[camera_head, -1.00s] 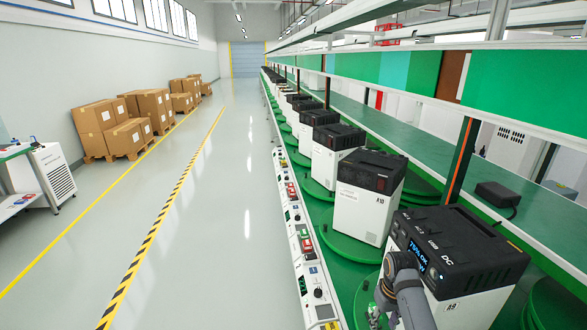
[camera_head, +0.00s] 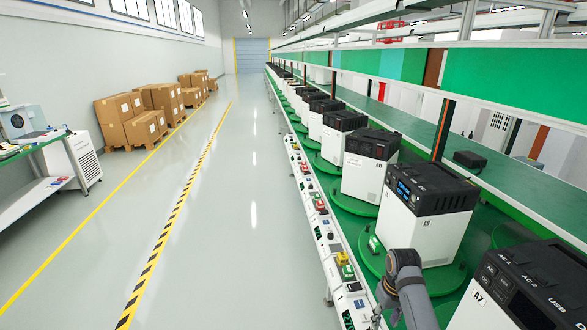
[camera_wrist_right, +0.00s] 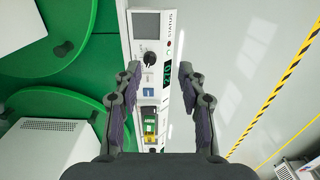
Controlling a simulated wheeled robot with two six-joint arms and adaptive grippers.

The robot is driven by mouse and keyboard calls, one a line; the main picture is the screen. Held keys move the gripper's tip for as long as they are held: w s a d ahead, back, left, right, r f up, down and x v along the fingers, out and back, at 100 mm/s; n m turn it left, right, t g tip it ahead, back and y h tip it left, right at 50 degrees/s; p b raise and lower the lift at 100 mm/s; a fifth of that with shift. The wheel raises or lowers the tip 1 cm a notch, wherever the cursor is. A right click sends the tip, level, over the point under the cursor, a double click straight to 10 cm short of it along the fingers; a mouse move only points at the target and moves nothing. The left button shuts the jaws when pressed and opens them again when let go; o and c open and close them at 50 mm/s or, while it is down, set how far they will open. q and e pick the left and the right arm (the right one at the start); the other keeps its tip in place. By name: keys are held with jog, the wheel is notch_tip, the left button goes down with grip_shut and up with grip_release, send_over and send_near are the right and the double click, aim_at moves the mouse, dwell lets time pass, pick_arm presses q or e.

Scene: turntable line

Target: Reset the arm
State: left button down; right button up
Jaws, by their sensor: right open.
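My right arm enters at the bottom of the head view, with its dark gripper (camera_head: 378,318) low by the edge of the line, mostly cut off by the frame. In the right wrist view the gripper (camera_wrist_right: 160,72) is open, its two fingers spread with nothing between them. The fingers look apart from the strip, though the height gap is hard to judge. My left gripper is not in view.
White power units with black tops (camera_head: 430,222) stand on green turntables (camera_head: 372,262) along the line. Another unit (camera_head: 520,285) is close at the lower right. An open grey aisle (camera_head: 235,200) runs left, with boxes on pallets (camera_head: 130,125) and a cart (camera_head: 45,195) beyond.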

jog(key=shift+m, duration=0.3)
jog(key=s+f, duration=0.1)
jog(key=f, duration=0.3)
jog(key=s+f, duration=0.1)
jog(key=f, duration=0.4)
jog(key=s+f+b, duration=0.1)
jog(key=f, duration=0.3)
jog(key=shift+s+d+f, duration=0.1)
jog(key=shift+d+f, duration=0.1)
jog(key=shift+d, duration=0.15)
jog(key=s+d+f+b, duration=0.2)
jog(key=s+f+b, duration=0.1)
jog(key=s+f, duration=2.25)
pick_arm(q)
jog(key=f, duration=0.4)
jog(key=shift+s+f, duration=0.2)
pick_arm(e)
jog(key=s+f, duration=0.3)
jog(key=s, duration=0.4)
jog(key=s+f+t, duration=0.1)
jog(key=s+f, duration=0.3)
jog(key=s, duration=0.4)
jog(key=shift+a+m+h, duration=0.2)
jog(key=shift+m+h, duration=0.1)
jog(key=shift+h, duration=0.1)
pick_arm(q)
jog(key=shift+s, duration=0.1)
pick_arm(e)
jog(key=shift+w, duration=0.1)
